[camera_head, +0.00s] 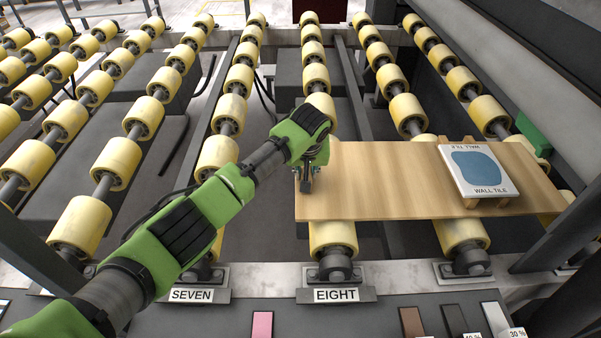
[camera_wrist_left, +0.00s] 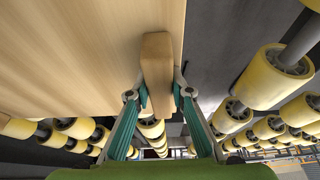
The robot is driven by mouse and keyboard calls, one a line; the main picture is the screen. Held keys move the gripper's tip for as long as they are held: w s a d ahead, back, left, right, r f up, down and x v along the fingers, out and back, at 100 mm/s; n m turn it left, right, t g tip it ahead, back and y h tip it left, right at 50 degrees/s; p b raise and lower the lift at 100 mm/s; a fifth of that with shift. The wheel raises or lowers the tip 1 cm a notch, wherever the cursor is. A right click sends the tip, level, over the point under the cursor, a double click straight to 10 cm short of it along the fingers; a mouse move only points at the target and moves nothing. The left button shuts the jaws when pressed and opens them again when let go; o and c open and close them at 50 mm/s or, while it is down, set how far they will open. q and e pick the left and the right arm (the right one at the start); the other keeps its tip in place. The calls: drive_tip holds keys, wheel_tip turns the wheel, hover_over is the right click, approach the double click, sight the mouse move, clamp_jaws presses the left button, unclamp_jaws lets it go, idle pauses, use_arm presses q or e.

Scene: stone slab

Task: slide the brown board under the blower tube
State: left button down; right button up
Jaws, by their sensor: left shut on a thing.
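The brown board (camera_head: 385,180) lies flat across the yellow rollers on the right half of the head view; its underside contact is hidden. A light tile marked WALL TILE (camera_head: 479,171) with a blue patch sits near its right end on wooden strips. My left gripper (camera_head: 306,180) is at the board's left end. In the left wrist view, its fingers (camera_wrist_left: 157,92) are shut on a wooden block at the edge of the board (camera_wrist_left: 75,55). A long grey tube (camera_head: 520,75), seemingly the blower tube, slants above the rollers at right, beyond the board. My right gripper is not in view.
Rows of yellow rollers (camera_head: 216,155) run away from me, with dark gaps between. A front rail carries the labels SEVEN (camera_head: 192,295) and EIGHT (camera_head: 336,294). Coloured strips lie on the front ledge.

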use_arm(q)
drive_tip(key=shift+d, duration=0.6)
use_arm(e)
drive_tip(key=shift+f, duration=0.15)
